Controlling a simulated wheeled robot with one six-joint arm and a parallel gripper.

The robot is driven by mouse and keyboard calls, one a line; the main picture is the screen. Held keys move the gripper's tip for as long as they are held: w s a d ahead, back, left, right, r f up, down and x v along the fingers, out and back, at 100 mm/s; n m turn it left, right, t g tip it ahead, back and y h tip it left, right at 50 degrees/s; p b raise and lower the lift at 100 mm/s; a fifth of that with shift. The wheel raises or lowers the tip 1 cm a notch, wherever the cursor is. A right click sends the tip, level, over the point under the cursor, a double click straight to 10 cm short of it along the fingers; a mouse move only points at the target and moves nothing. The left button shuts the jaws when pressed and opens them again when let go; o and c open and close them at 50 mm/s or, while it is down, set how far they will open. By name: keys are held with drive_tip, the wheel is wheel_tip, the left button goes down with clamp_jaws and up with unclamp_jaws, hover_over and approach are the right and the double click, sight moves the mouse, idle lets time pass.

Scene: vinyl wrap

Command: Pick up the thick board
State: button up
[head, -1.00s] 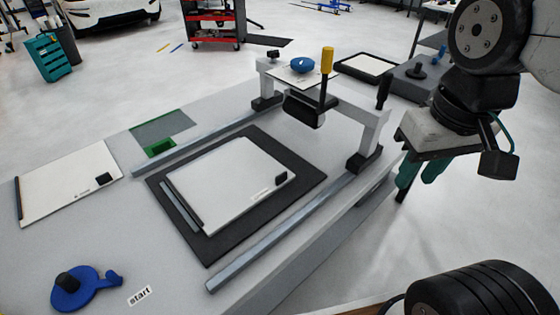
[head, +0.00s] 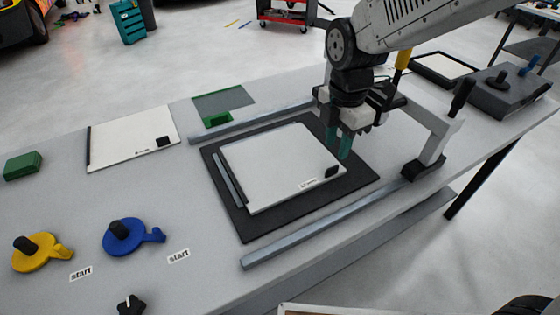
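A white board (head: 280,165) with a dark strip along its left edge and a small black block (head: 332,171) at its right corner lies on a black mat (head: 235,213). A similar white board (head: 125,136) lies on the table at the left. The printing on both is too small to read, so I cannot tell which is the thick one. My gripper (head: 339,144) has teal fingers pointing down near the right edge of the board on the mat, close to the black block. The fingers look apart with nothing between them. Contact with the board is not clear.
Yellow (head: 38,258) and blue (head: 128,240) handled tools lie at the front left. A framed panel (head: 443,68) sits at the back right.

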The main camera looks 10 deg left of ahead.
sight(329, 169)
drive_tip(key=f, duration=0.7)
drive_tip(key=shift+a+f, duration=0.35)
clamp_jaws()
